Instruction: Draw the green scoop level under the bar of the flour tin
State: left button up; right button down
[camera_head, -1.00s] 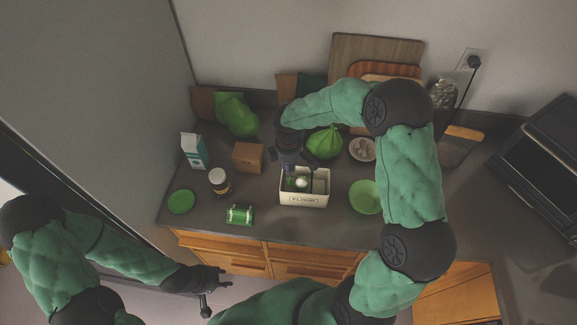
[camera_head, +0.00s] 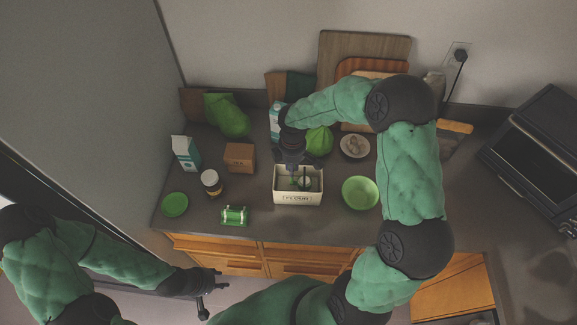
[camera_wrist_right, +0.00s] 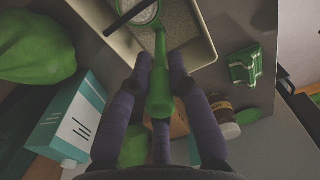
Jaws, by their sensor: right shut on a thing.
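The cream flour tin (camera_head: 298,198) stands on the counter, its label facing front. My right gripper (camera_wrist_right: 158,75) is shut on the handle of the green scoop (camera_wrist_right: 160,70), above the tin's rear side. The scoop's bowl is inside the tin and holds white flour (camera_wrist_right: 146,14), as the right wrist view shows. There the dark bar (camera_wrist_right: 128,17) crosses the top of the bowl. I cannot tell whether bar and scoop touch. The bowl's far part is cut off by the picture edge. My left gripper (camera_head: 217,280) is away from the tin, in front of the counter; its opening is unclear.
A jar (camera_head: 211,183), brown box (camera_head: 239,157), carton (camera_head: 186,153) and green plate (camera_head: 175,204) are further left. A green bag (camera_head: 319,141) and garlic plate (camera_head: 355,146) stand behind.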

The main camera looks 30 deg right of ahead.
jog(key=w+a+r+p, duration=0.1)
jog(key=a+r+p, duration=0.2)
jog(key=r+p, duration=0.2)
jog(key=shift+w+r, duration=0.4)
jog(key=shift+r, duration=1.2)
dwell(1.9)
dwell(0.7)
